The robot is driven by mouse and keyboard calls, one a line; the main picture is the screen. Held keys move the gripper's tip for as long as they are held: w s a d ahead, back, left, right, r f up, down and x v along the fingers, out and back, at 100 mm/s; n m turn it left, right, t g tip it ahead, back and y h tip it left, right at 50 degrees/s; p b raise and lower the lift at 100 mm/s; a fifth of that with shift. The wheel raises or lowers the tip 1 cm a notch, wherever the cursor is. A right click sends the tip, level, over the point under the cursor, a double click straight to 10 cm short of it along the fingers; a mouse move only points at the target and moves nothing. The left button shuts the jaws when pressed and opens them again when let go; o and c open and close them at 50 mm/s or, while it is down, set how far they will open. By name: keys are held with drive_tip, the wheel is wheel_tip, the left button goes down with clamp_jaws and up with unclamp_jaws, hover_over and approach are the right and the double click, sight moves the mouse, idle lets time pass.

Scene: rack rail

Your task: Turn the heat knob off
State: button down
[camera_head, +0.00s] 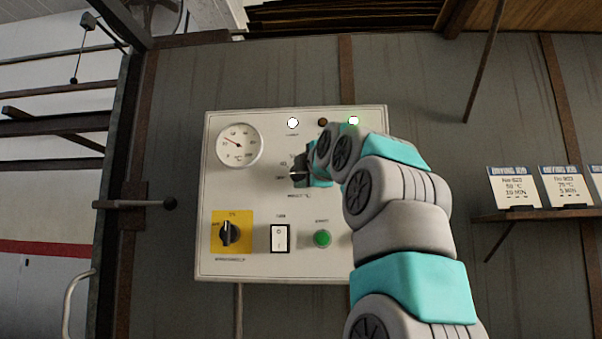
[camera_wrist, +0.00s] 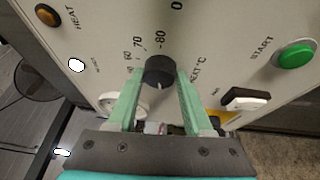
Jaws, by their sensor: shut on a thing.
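The heat knob is a dark round knob (camera_wrist: 159,71) on the white control panel (camera_head: 265,260). In the head view the knob (camera_head: 298,173) shows at the panel's middle, partly hidden behind my gripper. My gripper (camera_wrist: 160,78) is shut on the knob, with one green finger on each side of it. Printed numbers, including 60, 70, 80 and 0, curve around the knob. A small pale mark shows on its lower side in the wrist view, but the exact setting is unclear.
The panel also holds a round gauge (camera_head: 239,146), a yellow-plated rotary switch (camera_head: 230,233), a white rocker switch (camera_head: 280,238) and a green start button (camera_head: 322,239). Cards stand on a shelf (camera_head: 540,214) at right.

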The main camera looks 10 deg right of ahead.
drive_tip(key=c, duration=0.6)
unclamp_jaws()
drive_tip(key=shift+f, duration=0.1)
drive_tip(key=s+b, duration=0.2)
drive_tip(key=s, duration=0.5)
drive_tip(key=shift+s+d+f+b, duration=0.25)
drive_tip(key=shift+s+d+b, duration=0.1)
drive_tip(key=shift+d, duration=0.1)
